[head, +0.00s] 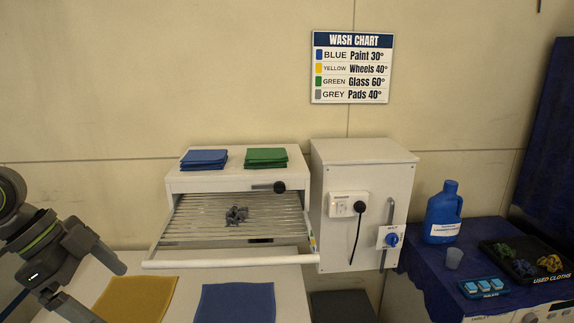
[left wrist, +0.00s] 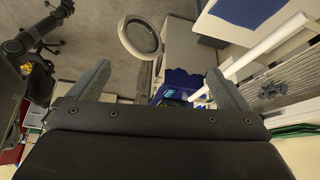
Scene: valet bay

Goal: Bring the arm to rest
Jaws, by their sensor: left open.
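My left arm comes in from the left edge in the head view. Its gripper (head: 112,291) is open and empty, above the left end of the white counter (head: 125,266) and near the yellow cloth (head: 142,299). In the left wrist view the two grey fingers of the left gripper (left wrist: 157,82) stand wide apart with nothing between them. The gripper is to the left of the pulled-out drawer (head: 230,262) and looks apart from it. My right gripper is not in view.
The drawer's wire rack holds a crumpled grey cloth (head: 237,216). Folded blue (head: 204,159) and green (head: 266,158) cloths lie on the cabinet top. A blue cloth (head: 237,302) lies on the counter. A white cabinet (head: 340,240), blue jug (head: 443,212) and black tray (head: 498,256) stand to the right.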

